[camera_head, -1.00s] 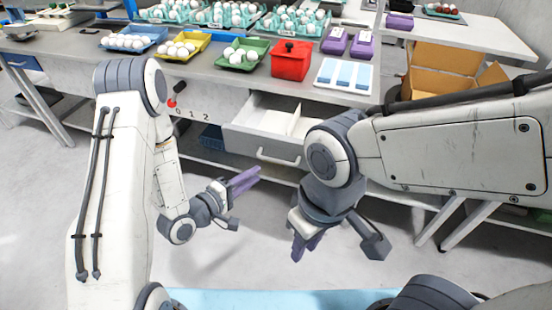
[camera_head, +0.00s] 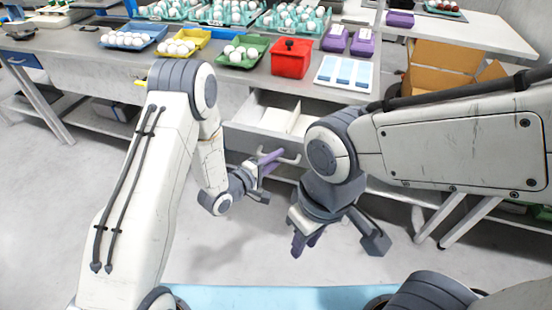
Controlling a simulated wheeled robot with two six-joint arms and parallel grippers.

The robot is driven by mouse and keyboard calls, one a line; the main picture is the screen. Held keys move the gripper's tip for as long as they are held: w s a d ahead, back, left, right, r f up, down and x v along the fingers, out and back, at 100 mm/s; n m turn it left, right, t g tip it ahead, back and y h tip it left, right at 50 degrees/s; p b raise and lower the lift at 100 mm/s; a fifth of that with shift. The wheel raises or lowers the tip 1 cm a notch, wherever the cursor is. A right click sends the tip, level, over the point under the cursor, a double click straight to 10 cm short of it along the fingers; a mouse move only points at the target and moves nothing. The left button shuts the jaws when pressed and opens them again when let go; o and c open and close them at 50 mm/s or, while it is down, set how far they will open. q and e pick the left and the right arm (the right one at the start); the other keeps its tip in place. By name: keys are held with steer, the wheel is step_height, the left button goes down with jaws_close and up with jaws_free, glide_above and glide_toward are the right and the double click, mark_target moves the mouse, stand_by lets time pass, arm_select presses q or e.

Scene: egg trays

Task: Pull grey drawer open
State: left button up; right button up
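The grey drawer (camera_head: 240,139) below the table stands pulled out. Its white inside and a divider show, and my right arm hides part of its right side. Its light bar handle (camera_head: 293,160) is on the front. My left gripper (camera_head: 271,160) is at the left part of the handle, its purple fingers overlapping it in the view. I cannot tell whether they touch it or are closed on it. My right gripper (camera_head: 306,241) hangs below and to the right, away from the drawer, pointing down; its finger gap is unclear.
The table (camera_head: 225,75) above holds a blue tray (camera_head: 112,45), a yellow tray (camera_head: 187,55) and a green tray (camera_head: 232,62) of eggs, plus a red box (camera_head: 290,62). An open cardboard box (camera_head: 440,60) is at right. The floor in front is clear.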

arm_select(q)
jaws_close()
stand_by(1.3)
